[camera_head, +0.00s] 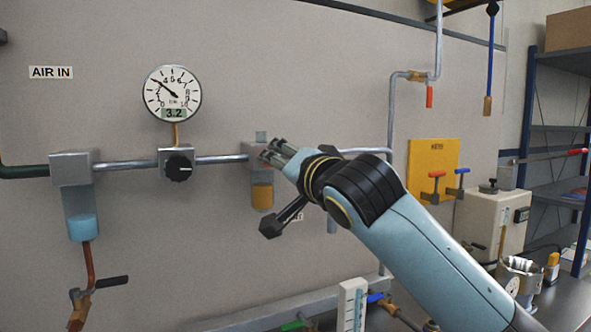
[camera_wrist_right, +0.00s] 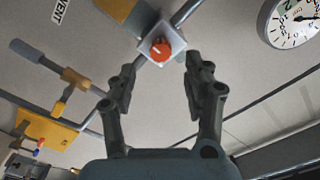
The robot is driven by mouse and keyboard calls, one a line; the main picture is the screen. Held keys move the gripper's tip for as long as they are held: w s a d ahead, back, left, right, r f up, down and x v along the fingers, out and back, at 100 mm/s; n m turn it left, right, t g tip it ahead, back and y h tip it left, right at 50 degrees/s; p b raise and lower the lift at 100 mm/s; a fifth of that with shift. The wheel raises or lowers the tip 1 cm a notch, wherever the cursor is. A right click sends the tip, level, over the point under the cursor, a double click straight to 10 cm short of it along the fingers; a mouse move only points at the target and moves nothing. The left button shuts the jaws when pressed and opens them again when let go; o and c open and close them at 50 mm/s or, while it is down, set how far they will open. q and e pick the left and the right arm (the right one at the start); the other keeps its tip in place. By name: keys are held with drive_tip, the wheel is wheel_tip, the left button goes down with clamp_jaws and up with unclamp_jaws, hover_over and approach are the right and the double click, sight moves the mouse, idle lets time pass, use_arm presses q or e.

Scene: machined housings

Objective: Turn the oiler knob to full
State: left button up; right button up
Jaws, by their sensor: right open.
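The oiler is a grey block with an amber bowl (camera_head: 262,195) on the wall pipe; my right gripper partly covers it in the head view. The knob is mostly hidden in the head view. My right gripper (camera_head: 271,153) is open in front of the knob. In its wrist view the fingers (camera_wrist_right: 160,82) stand apart, and the knob appears between and just beyond their tips. Contact is not visible. My left gripper is not in view.
A round gauge (camera_head: 172,93) reading 3.2 hangs above a black regulator knob (camera_head: 179,168) left of the oiler. A filter with a blue bowl (camera_head: 82,228) is farther left. A yellow board (camera_head: 432,165) and a beige box (camera_head: 490,222) are at right.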

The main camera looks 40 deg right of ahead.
drive_tip(key=v, duration=0.6)
drive_tip(key=shift+s+f, duration=0.1)
drive_tip(key=shift+s, duration=0.05)
idle(0.3)
